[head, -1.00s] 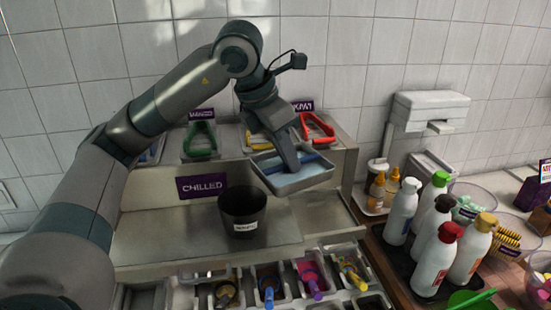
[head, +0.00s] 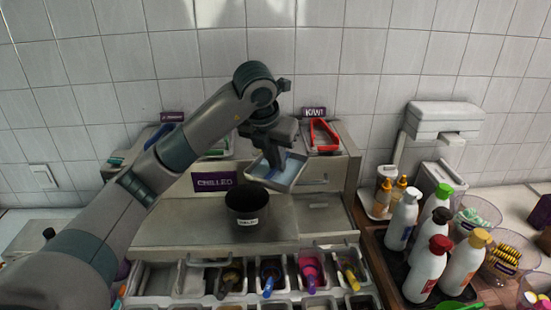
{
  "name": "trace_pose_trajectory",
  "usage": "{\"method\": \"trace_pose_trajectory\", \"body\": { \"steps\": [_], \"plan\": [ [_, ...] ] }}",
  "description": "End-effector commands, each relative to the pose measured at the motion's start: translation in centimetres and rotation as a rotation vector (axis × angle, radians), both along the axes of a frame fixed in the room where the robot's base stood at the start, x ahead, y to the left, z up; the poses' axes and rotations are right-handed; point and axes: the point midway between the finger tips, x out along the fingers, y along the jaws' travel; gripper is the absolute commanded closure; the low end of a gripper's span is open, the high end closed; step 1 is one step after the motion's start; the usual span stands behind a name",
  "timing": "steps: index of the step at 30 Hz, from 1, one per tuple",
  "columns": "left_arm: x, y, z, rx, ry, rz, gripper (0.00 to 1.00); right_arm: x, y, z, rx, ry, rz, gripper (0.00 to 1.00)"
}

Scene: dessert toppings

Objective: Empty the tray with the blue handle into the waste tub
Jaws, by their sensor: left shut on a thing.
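My left gripper (head: 273,160) is shut on the tray with the blue handle (head: 288,181), a small metal tray. It holds the tray in the air in front of the upper ledge. The gripper covers part of the handle. The waste tub (head: 243,210), a black round tub with a white label, stands upright on the steel counter, below and to the left of the tray. The tub's inside is dark. My right gripper is out of view.
A purple "CHILLED" sign (head: 213,182) is on the ledge front. Topping bins with coloured scoops (head: 311,270) line the front. Several bottles (head: 430,265) stand at right. Bare counter (head: 170,228) lies left of the tub.

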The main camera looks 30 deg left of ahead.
Motion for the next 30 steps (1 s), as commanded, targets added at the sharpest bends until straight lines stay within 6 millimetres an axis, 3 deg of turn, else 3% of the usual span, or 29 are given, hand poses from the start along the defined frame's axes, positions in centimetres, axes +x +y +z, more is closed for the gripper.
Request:
{"method": "trace_pose_trajectory", "body": {
  "steps": [25, 30],
  "plan": [
    [-0.3, 0.2, -1.1, -0.078, -0.093, -0.001, 1.00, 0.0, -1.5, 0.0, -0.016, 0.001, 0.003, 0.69],
    [-0.4, 0.3, -0.6, -0.118, -0.141, -0.002, 1.00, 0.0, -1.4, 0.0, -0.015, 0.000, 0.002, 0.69]
  ]
}}
